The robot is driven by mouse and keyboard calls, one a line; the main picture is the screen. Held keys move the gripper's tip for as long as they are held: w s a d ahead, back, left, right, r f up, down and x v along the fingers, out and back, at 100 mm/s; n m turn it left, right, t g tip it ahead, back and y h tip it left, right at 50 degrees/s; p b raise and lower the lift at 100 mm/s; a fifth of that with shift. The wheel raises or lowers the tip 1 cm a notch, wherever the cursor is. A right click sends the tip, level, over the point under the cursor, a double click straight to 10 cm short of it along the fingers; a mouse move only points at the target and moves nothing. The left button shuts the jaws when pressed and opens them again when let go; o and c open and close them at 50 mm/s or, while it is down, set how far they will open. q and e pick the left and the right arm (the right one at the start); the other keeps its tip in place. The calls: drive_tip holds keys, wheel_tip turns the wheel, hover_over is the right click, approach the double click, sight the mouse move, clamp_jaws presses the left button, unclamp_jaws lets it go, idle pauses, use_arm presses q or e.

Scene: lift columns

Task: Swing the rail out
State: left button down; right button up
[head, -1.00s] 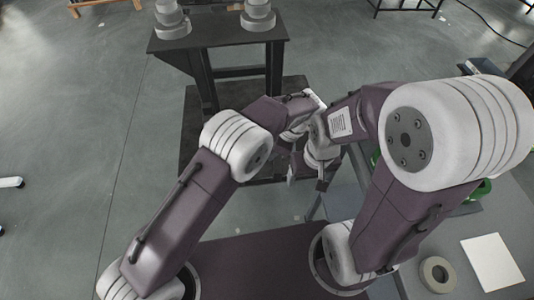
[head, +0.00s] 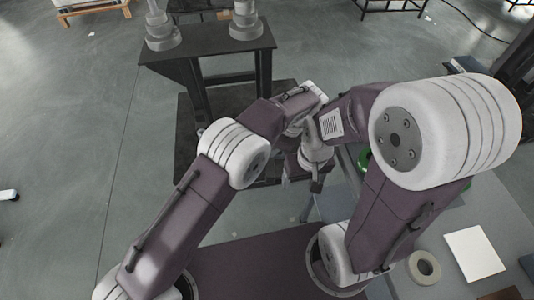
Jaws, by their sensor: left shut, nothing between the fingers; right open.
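Two grey stepped columns, a left one (head: 161,36) and a right one (head: 246,24), stand on a dark bench (head: 205,46) at the top; their upper ends are cut off. I cannot make out a rail for certain. My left gripper (head: 296,128) is at the end of the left arm, past the bench's lower right; it is shut and empty, its fingers mostly hidden by the wrists. My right gripper (head: 302,181) is lower, beside it, open and empty, with fingers pointing down. Neither gripper visibly touches the columns.
A grey table at the right bears a white square plate (head: 475,254), a grey ring (head: 424,267) and a green object (head: 364,160) partly behind my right arm. A wooden pallet (head: 95,12) lies at the top left.

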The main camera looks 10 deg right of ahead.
use_arm(q)
drive_tip(key=v, duration=0.3)
drive_tip(key=shift+w+a+r+p, duration=0.1)
drive_tip(key=shift+a+r+p, duration=0.2)
drive_tip(key=shift+r+p, duration=0.1)
drive_tip(key=shift+w+a, duration=0.1)
drive_tip(key=shift+a, duration=0.1)
